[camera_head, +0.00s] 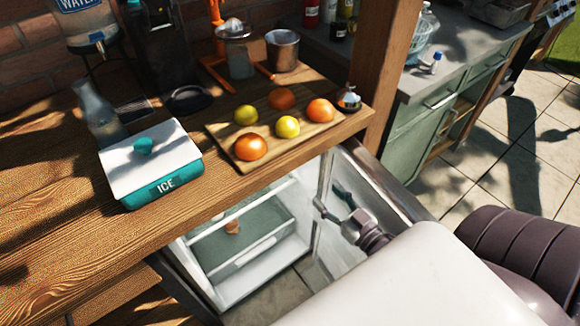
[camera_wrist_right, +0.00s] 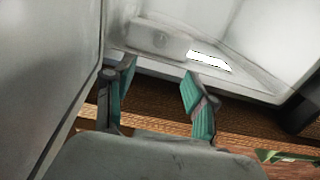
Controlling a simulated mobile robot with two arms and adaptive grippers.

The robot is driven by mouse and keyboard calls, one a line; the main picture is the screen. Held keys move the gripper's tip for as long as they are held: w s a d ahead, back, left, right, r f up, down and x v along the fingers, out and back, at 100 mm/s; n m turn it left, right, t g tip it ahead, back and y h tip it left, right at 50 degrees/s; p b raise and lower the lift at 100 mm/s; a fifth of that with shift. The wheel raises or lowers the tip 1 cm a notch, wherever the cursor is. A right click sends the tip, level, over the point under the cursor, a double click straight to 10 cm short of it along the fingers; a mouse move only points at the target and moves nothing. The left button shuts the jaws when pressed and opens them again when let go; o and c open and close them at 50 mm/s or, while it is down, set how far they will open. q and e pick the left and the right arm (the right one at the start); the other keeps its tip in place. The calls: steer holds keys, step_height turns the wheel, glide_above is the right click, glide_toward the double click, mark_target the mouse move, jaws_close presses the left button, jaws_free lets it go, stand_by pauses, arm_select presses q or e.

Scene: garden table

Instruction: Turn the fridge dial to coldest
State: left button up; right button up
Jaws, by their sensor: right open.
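The open fridge (camera_head: 213,286) is under the wooden table in the head view, with its door (camera_head: 392,186) swung out to the right. My right gripper (camera_head: 330,199) is open and empty, between the fridge's opening and the door. In the right wrist view, the same gripper (camera_wrist_right: 158,70) has its two teal-padded fingers apart with nothing between them. Beyond the fingertips is a pale housing (camera_wrist_right: 153,40) on the fridge's inner wall, with a faint round shape that may be the dial. Its setting cannot be read. The fingers appear apart from it. My left gripper is out of view.
A bright white panel (camera_wrist_right: 210,60) is beside the housing. The table (camera_head: 60,235) overhangs the fridge. Near its edge are a teal ice box (camera_head: 165,190) and a board (camera_head: 222,133) with several fruits. A wooden post (camera_head: 388,60) stands behind the door.

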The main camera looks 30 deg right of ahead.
steer(key=w+a+b, duration=0.1)
steer(key=w+b, duration=0.2)
steer(key=w, duration=1)
steer(key=shift+w, duration=0.4)
steer(key=shift+c, duration=0.4)
